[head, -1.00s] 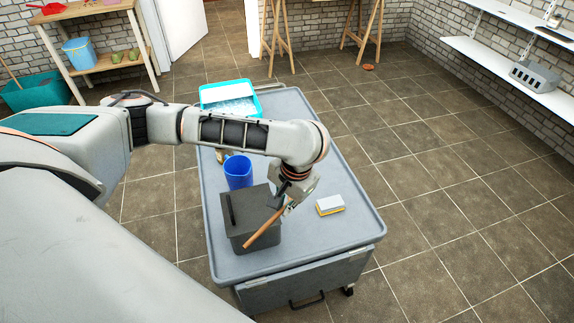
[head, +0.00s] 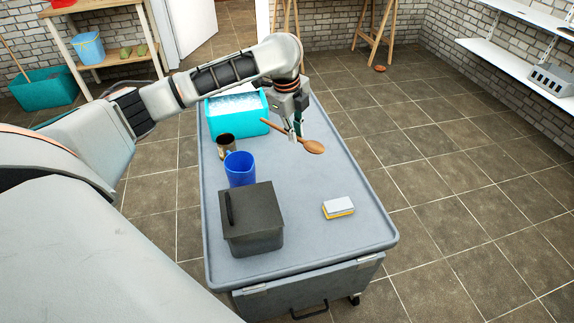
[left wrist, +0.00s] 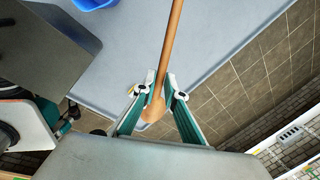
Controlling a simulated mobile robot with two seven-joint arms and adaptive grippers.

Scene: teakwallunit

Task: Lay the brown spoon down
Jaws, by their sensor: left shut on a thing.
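The brown spoon (head: 312,147) is in my left gripper (head: 296,133), which is shut on it near the bowl end. The spoon is held above the far right part of the grey cart top (head: 300,225), with its bowl to the right and its handle pointing left toward the teal tub. In the left wrist view the spoon (left wrist: 171,45) runs between the two fingers (left wrist: 161,82), its bowl close to the gripper body. The exact height over the cart top is hard to tell. My right gripper is not in view.
On the cart stand a teal tub (head: 240,126) with whitish contents, a brownish cup (head: 226,146), a blue mug (head: 240,170), a dark lidded box (head: 254,235) and a white-and-yellow sponge (head: 338,208). The cart top between mug and sponge is clear.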

